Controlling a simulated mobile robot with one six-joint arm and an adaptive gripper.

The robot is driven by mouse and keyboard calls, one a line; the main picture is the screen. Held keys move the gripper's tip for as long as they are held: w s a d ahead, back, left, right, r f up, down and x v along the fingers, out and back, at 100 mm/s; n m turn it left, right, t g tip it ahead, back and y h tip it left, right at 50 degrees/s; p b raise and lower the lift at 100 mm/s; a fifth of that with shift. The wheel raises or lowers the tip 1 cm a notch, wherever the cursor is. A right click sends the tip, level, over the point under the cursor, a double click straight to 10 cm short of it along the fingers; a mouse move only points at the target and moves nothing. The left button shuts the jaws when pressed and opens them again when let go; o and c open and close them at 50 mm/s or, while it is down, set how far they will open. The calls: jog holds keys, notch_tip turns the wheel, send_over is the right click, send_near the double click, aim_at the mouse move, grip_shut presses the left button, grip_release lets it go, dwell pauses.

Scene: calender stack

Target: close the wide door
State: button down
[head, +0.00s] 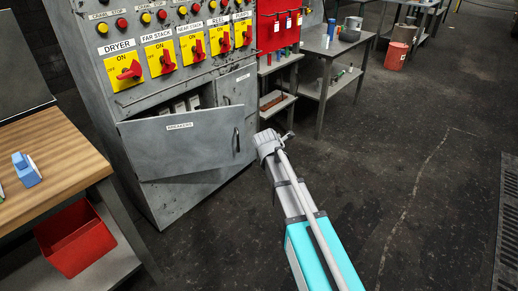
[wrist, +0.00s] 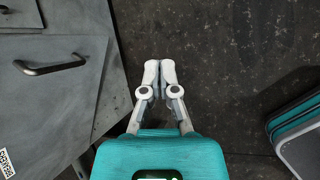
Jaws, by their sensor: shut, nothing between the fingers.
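The wide door (head: 178,150) is the grey metal door labelled BREAKERS, low on the grey control cabinet. It stands partly open, with a dark gap and some breakers showing above its top edge. Its bar handle (head: 236,140) is near its right edge. In the wrist view the door (wrist: 62,110) and its handle (wrist: 50,68) lie at the left. My gripper (head: 284,136) is to the right of the door, apart from it. In the wrist view my gripper (wrist: 159,66) is shut and empty, over dark floor, with its fingertips together.
A narrow door (head: 238,87) sits right of the breaker opening. A wooden-topped bench (head: 50,160) stands at the left with a red bin (head: 75,238) below. A metal table (head: 335,50) stands behind. The floor (head: 430,170) at the right is clear.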

jog(key=s+d+f+m+g, duration=0.1)
jog(key=s+d+m+g, duration=0.2)
jog(key=s+d+m, duration=0.5)
jog(key=s+d+f+m+g+y, duration=0.1)
jog(key=s+d+f+m+g, duration=0.1)
jog(key=s+d+m, duration=0.7)
jog(key=shift+s+m+g+y, duration=0.3)
jog(key=shift+s+m+g, duration=0.5)
jog(key=shift+s+m, duration=3.4)
jog(key=shift+w+f+m, duration=0.15)
jog(key=shift+m, duration=0.15)
